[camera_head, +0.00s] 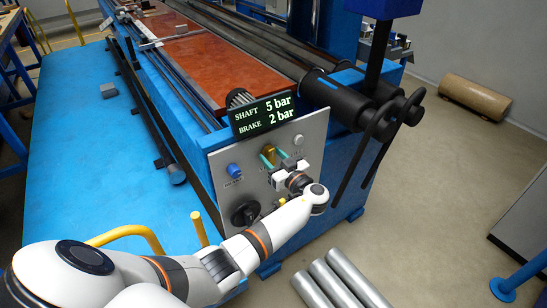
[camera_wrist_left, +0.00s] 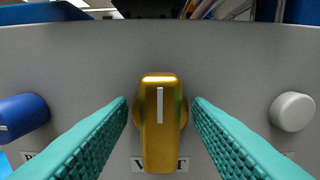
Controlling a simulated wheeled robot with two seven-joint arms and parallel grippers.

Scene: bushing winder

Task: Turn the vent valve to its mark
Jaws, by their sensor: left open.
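The vent valve is a yellow handle (camera_wrist_left: 160,140) on the grey panel (camera_head: 312,158), with a white line along it that stands upright in the left wrist view. Its label below is partly hidden; only a "V" shows clearly. In the head view the yellow handle (camera_head: 268,150) is small and partly covered by my gripper. My left gripper (camera_head: 273,157) is open, its two teal fingers on either side of the handle with a narrow gap at each side in the left wrist view (camera_wrist_left: 160,112). I cannot make out the valve's mark. My right gripper is not in view.
A blue knob (camera_wrist_left: 22,116) is left of the valve and a white knob (camera_wrist_left: 292,111) right of it. A black rotary knob (camera_head: 245,214) sits lower on the panel. A display (camera_head: 264,115) above reads shaft 5 bar, brake 2 bar. Black levers (camera_head: 385,138) stand at the right.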

